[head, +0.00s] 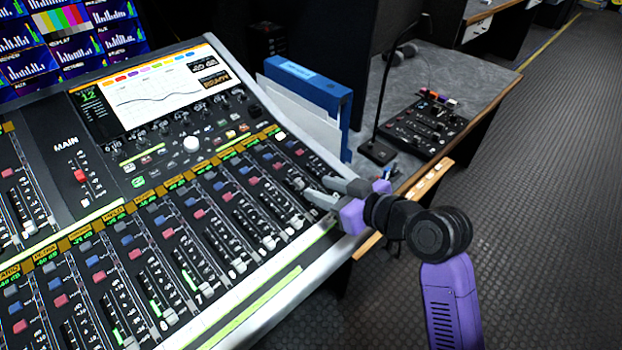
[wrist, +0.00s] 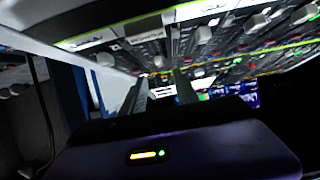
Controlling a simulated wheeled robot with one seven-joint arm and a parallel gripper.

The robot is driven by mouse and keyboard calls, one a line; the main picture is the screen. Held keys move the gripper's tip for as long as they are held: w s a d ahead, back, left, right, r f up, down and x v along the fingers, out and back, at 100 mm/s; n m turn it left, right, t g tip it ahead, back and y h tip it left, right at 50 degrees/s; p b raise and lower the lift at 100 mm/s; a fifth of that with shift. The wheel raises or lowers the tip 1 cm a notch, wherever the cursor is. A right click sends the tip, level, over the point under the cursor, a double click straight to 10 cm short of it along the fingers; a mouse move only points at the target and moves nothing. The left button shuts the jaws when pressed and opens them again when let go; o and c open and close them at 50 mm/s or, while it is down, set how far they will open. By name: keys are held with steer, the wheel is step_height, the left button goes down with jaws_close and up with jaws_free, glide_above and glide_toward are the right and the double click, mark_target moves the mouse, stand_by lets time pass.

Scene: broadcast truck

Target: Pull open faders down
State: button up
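A large mixing console (head: 150,245) fills the left of the head view, with rows of faders. Grey fader caps (head: 238,266) sit near the lower ends of several slots on the right bank. Other caps (head: 171,316) stand low in slots with lit green strips at the front. My gripper (head: 316,190) is at the console's right edge, over the rightmost fader strips, with its two fingers apart. In the wrist view the fingers (wrist: 158,95) point at the panel with a gap between them, and fader caps (wrist: 203,35) show above. Whether a fingertip touches a cap I cannot tell.
A screen (head: 165,88) stands at the console's back. Blue and white binders (head: 318,92) stand just beyond the console's right edge. A desk with a gooseneck microphone (head: 378,150) and a small control panel (head: 425,125) lies right. The floor (head: 540,220) is clear.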

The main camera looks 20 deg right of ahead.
mark_target(297, 180)
steer(key=x, duration=0.7)
steer(key=shift+w+a+f, duration=0.1)
steer(key=shift+w+f, duration=0.1)
steer(key=shift+w, duration=0.1)
jaws_close()
stand_by(1.2)
